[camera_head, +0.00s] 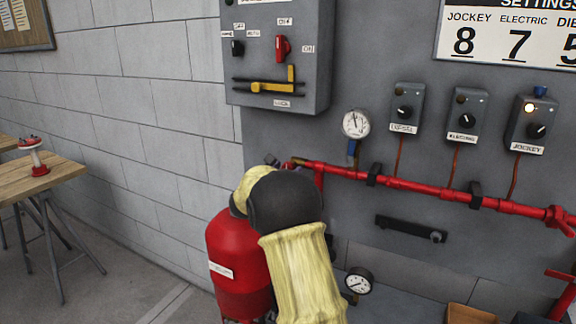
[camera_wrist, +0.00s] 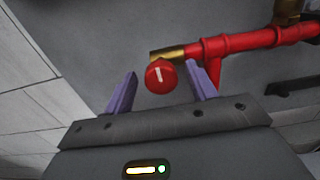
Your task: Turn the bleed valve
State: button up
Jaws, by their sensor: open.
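The bleed valve shows in the wrist view as a round red knob (camera_wrist: 159,77) with a white, nearly upright mark. It sits by the brass end (camera_wrist: 166,54) of a red pipe (camera_wrist: 240,42). My gripper (camera_wrist: 163,73) is open, with one purple finger to the left of the knob and one to the right. Gaps show on both sides in the picture; I cannot tell how deep the knob lies between the fingers. In the head view my arm hides the knob and most of the gripper, near the left end of the red pipe (camera_head: 420,187).
A pressure gauge (camera_head: 355,124) hangs above the pipe, and another gauge (camera_head: 358,281) sits low. A grey control box (camera_head: 278,55) and several switch boxes are on the wall. A wooden table (camera_head: 50,180) stands left.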

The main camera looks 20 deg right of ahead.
jog(key=shift+x, duration=0.85)
jog(key=c, duration=1)
